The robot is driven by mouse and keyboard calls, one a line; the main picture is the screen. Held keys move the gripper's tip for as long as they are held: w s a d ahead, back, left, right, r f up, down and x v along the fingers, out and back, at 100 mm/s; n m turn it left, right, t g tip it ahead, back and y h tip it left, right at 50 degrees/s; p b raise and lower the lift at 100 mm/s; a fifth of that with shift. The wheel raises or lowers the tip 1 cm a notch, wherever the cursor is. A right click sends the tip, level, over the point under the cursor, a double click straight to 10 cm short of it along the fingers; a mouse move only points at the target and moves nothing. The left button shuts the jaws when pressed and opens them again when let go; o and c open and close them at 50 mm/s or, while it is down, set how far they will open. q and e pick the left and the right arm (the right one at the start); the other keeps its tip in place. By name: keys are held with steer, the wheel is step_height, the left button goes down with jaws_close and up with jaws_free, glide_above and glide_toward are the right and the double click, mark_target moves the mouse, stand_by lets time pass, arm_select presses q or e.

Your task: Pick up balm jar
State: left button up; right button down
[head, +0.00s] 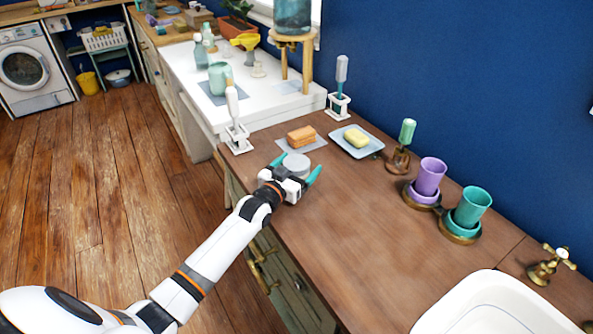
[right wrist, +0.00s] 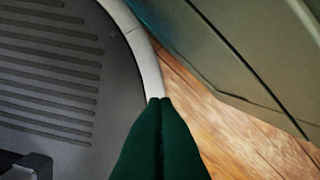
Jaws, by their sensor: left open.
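The balm jar, a small round pale grey jar (head: 296,161), stands on the brown wooden counter in the head view. My left gripper (head: 295,168) reaches over the counter's front edge. Its two teal fingers are open, one on each side of the jar, and the jar sits between or just beyond their tips; I cannot tell whether they touch it. My right gripper (right wrist: 160,105) shows in the right wrist view with its dark green fingers together and nothing visible between them, over the floor and my own base.
A white brush holder (head: 238,138) stands to the left. Purple (head: 431,177) and teal (head: 472,207) cups and a white basin (head: 495,305) are to the right. The counter's middle is clear.

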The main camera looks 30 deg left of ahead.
mark_target(298, 161)
arm_select(q)
steer(key=shift+c, duration=0.3)
steer(key=c, duration=1.1)
steer(key=shift+o, duration=0.2)
step_height(298, 161, up, 10)
steer(key=shift+r, duration=0.1)
